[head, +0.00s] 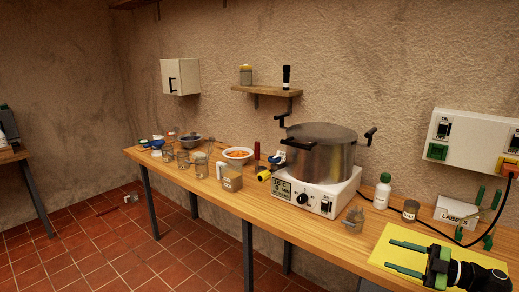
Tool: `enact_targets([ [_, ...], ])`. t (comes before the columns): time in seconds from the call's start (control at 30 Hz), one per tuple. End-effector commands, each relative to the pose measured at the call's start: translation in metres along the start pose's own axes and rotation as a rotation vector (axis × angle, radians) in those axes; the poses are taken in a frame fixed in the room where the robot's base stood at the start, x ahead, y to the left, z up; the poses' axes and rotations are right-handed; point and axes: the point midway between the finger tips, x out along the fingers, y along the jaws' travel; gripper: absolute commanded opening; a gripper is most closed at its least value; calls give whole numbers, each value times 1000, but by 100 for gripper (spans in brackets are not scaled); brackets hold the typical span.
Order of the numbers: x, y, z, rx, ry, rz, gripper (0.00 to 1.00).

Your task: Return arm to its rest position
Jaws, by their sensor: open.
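My gripper (390,254) is at the lower right, over a yellow mat (385,243) on the wooden table. Its two green fingers point left and are spread apart, with nothing between them. My arm runs from it toward the right edge of the picture. I cannot tell how high the gripper is above the mat.
A big lidded pot (318,155) stands on a white heater (315,193) left of my gripper. A glass jar (354,218), a white bottle (382,191), a dark-lidded jar (411,210) and a labels box (456,212) stand nearby. A black cable runs behind.

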Motion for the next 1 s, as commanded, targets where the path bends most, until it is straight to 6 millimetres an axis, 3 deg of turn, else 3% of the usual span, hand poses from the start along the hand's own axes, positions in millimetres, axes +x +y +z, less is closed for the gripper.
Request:
enact_targets([
  [0.17, 57, -1, -18, 1, 66, -78, 48],
  [0.37, 143, -29, -39, 18, 100, -262, 48],
  [0.47, 201, -64, -51, 94, 59, -435, 48],
  [0.53, 242, -102, -59, 211, -41, -596, 48],
  [0.63, 280, -164, -62, 442, -344, -807, 48],
  [0.7, 284, -195, -52, 597, -626, -856, 48],
  [0.8, 269, -214, -30, 786, -1030, -765, 48],
  [0.9, 236, -211, 0, 963, -1384, -508, 48],
  [1.0, 206, -198, 22, 1109, -1615, -194, 48],
])
